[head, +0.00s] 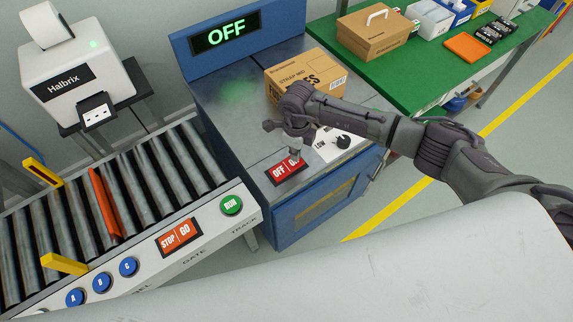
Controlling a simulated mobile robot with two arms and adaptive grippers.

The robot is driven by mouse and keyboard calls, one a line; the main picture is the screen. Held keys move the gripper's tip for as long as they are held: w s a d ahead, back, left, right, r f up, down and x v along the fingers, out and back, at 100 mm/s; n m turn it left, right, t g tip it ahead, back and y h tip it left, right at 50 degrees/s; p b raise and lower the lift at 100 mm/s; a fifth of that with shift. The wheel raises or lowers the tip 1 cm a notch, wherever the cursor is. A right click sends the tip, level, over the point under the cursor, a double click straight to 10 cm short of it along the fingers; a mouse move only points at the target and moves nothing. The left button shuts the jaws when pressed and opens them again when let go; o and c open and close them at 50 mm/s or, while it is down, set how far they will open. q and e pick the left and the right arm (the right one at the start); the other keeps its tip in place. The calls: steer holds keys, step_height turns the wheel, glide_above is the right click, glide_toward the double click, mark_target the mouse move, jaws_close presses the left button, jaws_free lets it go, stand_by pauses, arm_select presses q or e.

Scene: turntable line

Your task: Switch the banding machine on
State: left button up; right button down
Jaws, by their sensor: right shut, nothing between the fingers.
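The banding machine (232,95) is a blue cabinet with a grey metal top, right of the roller conveyor. Its green display (226,33) reads OFF. A red switch (279,171) marked OFF on its left half sits at the machine's front edge; part of its right half is hidden behind my gripper. My right gripper (295,154) is shut and empty, its fingers pointing down at the switch's right half. I cannot tell whether they touch it. My left gripper is not in view.
A cardboard box (304,76) stands on the machine top behind my gripper. A black knob (343,142) is right of the switch. The conveyor (150,170) has a STOP/GO switch (179,238) and a green RUN button (231,205). A green table (400,85) holds boxes.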

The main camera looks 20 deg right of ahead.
steer(key=shift+f+b, duration=0.85)
steer(key=shift+f, duration=0.15)
steer(key=shift+r, duration=0.1)
steer(key=shift+r+p, duration=2.45)
steer(key=shift+r, duration=1.05)
